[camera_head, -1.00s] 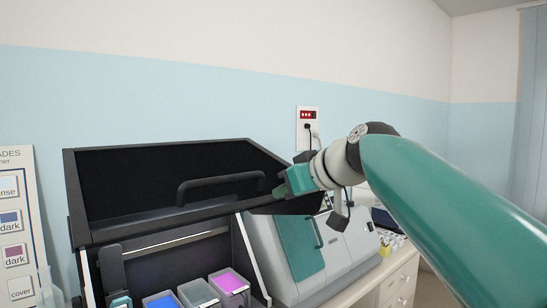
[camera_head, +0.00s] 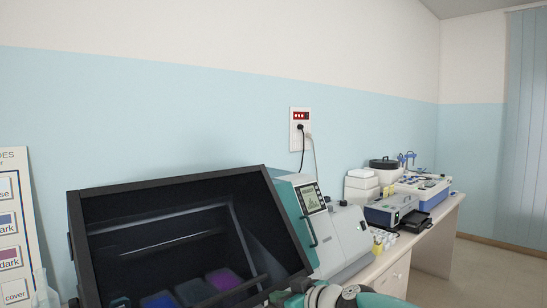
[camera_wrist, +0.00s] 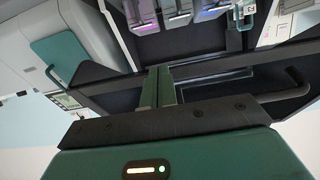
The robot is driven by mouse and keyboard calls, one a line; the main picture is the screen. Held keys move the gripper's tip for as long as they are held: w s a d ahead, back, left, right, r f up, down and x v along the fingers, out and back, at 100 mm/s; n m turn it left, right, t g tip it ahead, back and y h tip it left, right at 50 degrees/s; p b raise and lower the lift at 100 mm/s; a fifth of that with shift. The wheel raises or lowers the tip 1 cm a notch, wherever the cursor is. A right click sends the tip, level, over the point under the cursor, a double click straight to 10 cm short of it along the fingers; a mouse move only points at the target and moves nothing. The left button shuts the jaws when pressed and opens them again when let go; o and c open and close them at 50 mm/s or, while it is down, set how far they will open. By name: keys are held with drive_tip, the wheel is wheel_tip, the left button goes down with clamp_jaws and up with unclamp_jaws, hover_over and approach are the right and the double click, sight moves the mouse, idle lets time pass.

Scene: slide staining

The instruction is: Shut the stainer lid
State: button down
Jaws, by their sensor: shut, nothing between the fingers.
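The stainer's black-framed lid (camera_head: 165,185) is tilted and partway down, with its dark see-through panel facing me. Blue and purple stain tubs (camera_head: 222,279) show dimly through it. The dark bar handle (camera_head: 238,290) is low on the lid and also shows at the right of the wrist view (camera_wrist: 290,84). My gripper's green fingers (camera_wrist: 158,78) are shut and empty, against or close to the lid's frame (camera_wrist: 215,72); I cannot tell if they touch.
A grey and teal machine (camera_head: 335,232) stands close to the right of the stainer. White boxes (camera_head: 361,187) and other bench devices stand farther right on the counter. A wall socket (camera_head: 300,127) with plugged cords is behind. A slide chart (camera_head: 12,230) stands at left.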

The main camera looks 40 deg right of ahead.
drive_tip(key=shift+w+f, duration=2.1)
drive_tip(key=shift+f, duration=0.9)
drive_tip(key=shift+w+f, duration=2.05)
drive_tip(key=shift+f, duration=0.95)
drive_tip(key=shift+w+f, duration=2.1)
drive_tip(key=shift+f, duration=0.9)
drive_tip(key=shift+s, duration=0.5)
drive_tip(key=s+f, duration=0.7)
drive_tip(key=s, duration=0.3)
